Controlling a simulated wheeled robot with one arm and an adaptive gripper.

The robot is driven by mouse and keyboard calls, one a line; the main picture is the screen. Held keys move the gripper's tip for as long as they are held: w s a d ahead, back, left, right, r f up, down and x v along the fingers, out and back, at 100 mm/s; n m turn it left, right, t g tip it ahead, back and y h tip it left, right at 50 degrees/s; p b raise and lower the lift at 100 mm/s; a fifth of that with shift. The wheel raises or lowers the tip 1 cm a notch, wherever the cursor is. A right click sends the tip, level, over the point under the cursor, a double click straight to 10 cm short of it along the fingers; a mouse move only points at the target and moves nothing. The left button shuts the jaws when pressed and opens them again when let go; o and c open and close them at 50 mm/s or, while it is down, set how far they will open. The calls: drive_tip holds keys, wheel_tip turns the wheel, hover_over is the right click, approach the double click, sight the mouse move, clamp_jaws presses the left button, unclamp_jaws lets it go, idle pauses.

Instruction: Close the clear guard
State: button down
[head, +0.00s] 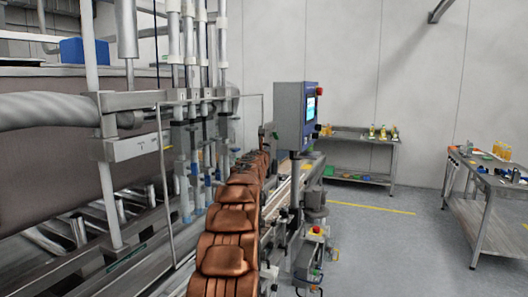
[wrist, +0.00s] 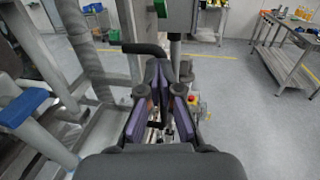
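The clear guard seems to be the see-through panel in a thin metal frame (head: 167,190) in front of the filling nozzles in the head view. The panel itself is hard to see, and I cannot tell its exact position. In the wrist view, my gripper (wrist: 170,72) points forward with its two purple-padded fingers apart. A black bar-like handle (wrist: 142,48) lies just beyond the fingertips and runs down toward the gap between them. I cannot tell whether they touch. In the head view my arm hides most of the gripper.
A control box with a screen (head: 297,115) stands right of my arm. Several steel filler nozzles (head: 190,130) hang at the left. A workbench (head: 360,145) is at the back wall and another table (head: 480,205) at the right. The grey floor (head: 385,245) between is clear.

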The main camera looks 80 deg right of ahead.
drive_tip(key=shift+s+r, duration=0.2)
drive_tip(key=shift+r, duration=0.05)
drive_tip(key=shift+f+b, duration=0.15)
drive_tip(key=shift+b, duration=0.2)
drive_tip(key=w+a+b, duration=0.1)
drive_tip(key=a+b, duration=0.9)
drive_tip(key=a, duration=0.4)
drive_tip(key=shift+f, duration=0.1)
